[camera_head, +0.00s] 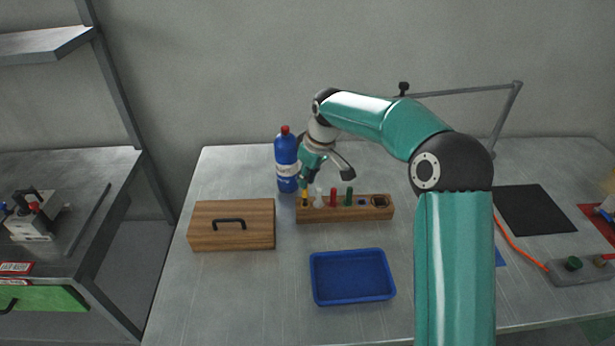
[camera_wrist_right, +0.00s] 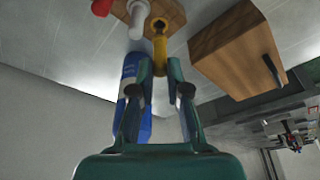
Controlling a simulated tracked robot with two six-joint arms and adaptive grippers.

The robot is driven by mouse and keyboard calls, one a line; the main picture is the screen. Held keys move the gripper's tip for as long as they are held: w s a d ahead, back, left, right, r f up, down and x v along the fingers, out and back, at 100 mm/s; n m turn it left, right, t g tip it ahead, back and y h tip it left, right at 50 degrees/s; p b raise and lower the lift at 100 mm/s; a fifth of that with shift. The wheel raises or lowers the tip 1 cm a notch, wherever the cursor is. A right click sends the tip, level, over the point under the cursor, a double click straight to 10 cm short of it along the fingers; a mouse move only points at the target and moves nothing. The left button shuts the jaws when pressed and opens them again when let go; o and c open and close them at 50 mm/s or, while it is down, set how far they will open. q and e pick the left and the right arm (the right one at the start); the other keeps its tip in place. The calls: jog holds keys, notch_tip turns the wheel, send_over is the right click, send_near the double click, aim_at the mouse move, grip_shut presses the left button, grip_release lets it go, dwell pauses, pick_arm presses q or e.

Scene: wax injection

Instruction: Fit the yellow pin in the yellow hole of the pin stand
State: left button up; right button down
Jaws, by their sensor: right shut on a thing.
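The wooden pin stand (camera_head: 345,214) sits in the middle of the steel table. My right gripper (camera_head: 305,182) is above its left end, shut on the yellow pin (camera_head: 305,199). In the right wrist view, the yellow pin (camera_wrist_right: 160,48) shows between the fingertips (camera_wrist_right: 160,68), its far end at the stand's end (camera_wrist_right: 172,13). I cannot tell how deep it sits in the hole. My left gripper is not in view.
A blue bottle (camera_head: 286,160) with a red cap stands just behind the stand's left end, close to my gripper. A wooden box (camera_head: 231,240) with a black handle is to the left. A blue tray (camera_head: 351,299) lies in front. A black mat (camera_head: 536,210) lies at the right.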

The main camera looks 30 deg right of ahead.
aim_at(307, 196)
dwell(0.4)
jog(key=shift+f+b, duration=1.1)
jog(key=shift+f, duration=0.6)
jog(key=c, duration=1.1)
grip_release()
jog(key=shift+r, duration=0.1)
jog(key=v, duration=1.1)
jog(key=shift+r, duration=0.45)
